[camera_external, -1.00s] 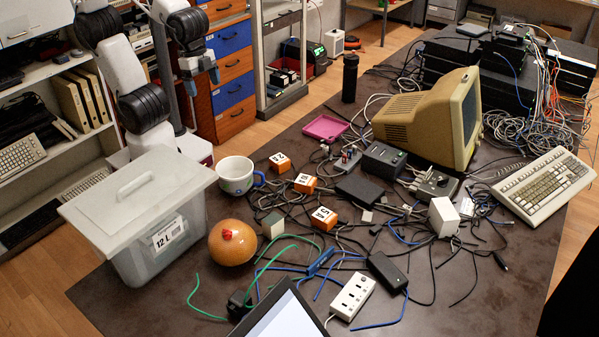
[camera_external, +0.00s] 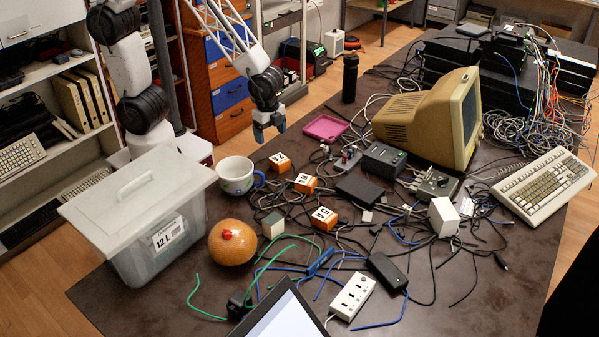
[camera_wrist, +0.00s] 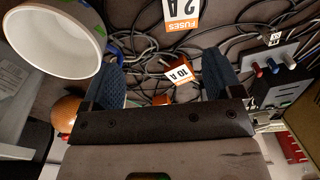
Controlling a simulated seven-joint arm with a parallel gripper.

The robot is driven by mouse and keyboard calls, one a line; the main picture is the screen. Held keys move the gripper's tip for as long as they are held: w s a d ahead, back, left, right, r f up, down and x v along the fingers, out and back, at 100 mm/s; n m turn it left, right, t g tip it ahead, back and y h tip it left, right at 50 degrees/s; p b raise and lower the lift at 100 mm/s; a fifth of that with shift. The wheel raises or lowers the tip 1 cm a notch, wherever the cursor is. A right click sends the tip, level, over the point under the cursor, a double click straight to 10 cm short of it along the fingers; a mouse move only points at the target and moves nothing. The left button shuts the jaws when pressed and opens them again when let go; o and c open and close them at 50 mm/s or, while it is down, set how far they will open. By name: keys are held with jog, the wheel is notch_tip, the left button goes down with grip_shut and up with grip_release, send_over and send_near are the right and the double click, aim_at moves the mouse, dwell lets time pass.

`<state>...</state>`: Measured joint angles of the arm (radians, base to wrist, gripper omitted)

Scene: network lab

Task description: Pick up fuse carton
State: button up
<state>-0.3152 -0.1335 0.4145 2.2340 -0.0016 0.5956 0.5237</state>
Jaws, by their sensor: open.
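Three orange cartons with white labels lie on the dark table in the external view: a back one (camera_external: 279,162), a middle one (camera_external: 305,184) and a front one (camera_external: 323,219). In the wrist view a carton marked "2 A FUSES" (camera_wrist: 181,12) shows at the top edge, partly cut off. A carton marked "10 A" (camera_wrist: 180,73) shows between the fingers, farther off. My gripper (camera_external: 269,130) is open and empty, above the table just behind the back carton. Its two blue-grey fingers (camera_wrist: 164,55) are spread wide in the wrist view.
A white mug (camera_external: 233,177) stands left of the cartons, close to the left finger in the wrist view (camera_wrist: 55,45). Loose cables and a pink tray (camera_external: 326,128) lie around.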

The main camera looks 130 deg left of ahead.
send_over(280, 159)
notch_tip(280, 159, down, 5)
jog(key=shift+s+f, duration=0.1)
jog(key=shift+f, duration=1.3)
jog(key=shift+f, duration=0.1)
jog(key=shift+f, duration=2.5)
jog(key=shift+c, duration=0.4)
jog(key=c, duration=1)
